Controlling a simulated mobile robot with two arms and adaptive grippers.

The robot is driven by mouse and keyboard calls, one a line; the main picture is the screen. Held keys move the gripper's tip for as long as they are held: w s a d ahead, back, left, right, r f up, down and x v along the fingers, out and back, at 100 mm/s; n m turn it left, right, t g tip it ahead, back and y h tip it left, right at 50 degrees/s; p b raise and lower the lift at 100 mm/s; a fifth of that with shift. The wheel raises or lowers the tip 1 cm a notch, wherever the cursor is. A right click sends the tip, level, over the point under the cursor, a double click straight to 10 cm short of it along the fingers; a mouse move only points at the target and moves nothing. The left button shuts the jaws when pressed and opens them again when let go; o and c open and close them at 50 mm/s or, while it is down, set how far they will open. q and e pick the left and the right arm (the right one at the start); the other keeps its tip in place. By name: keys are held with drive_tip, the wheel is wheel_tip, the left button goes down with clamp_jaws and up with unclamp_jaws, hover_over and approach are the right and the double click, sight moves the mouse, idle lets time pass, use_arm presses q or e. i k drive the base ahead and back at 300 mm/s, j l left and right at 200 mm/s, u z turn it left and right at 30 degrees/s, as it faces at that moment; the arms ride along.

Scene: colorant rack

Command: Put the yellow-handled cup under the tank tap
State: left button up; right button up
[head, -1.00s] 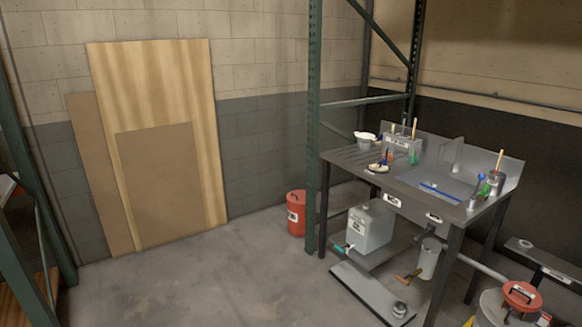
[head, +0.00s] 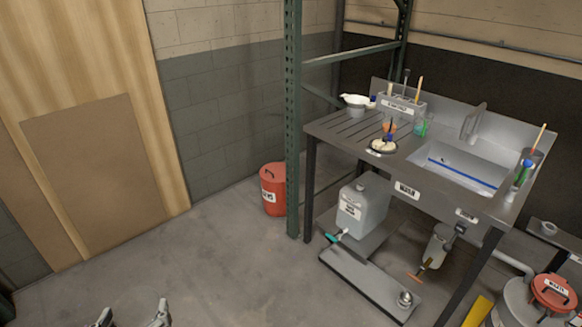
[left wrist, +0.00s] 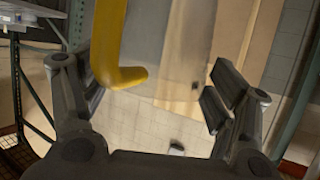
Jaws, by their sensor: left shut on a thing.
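In the left wrist view, a bent yellow handle (left wrist: 115,45) of the cup shows between the fingers of my left gripper (left wrist: 150,95), which is shut on the cup. In the head view, my left gripper (head: 134,316) is at the bottom left edge, with a faint see-through form between its fingers; the yellow handle cannot be made out there. The tank (head: 362,206) is a pale grey container with a label, under the sink table. Its teal tap (head: 337,236) points left over the floor. My left gripper is well left of the tap. My right gripper is not in view.
A green rack post (head: 292,120) and a red bucket (head: 273,190) stand left of the tank. A low platform (head: 365,285) lies before it. The sink table (head: 345,131) stands above the tank. Open floor (head: 215,265) lies between my left gripper and the tap.

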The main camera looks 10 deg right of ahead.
sight(336, 257)
drive_tip(key=i, duration=1.7)
drive_tip(key=i+z, duration=0.35)
drive_tip(key=i+j+z, duration=0.1)
drive_tip(key=z, duration=0.25)
drive_tip(key=i+j+z, duration=0.15)
drive_tip(key=z, duration=0.15)
drive_tip(key=i+z, duration=0.1)
drive_tip(key=z, duration=0.9)
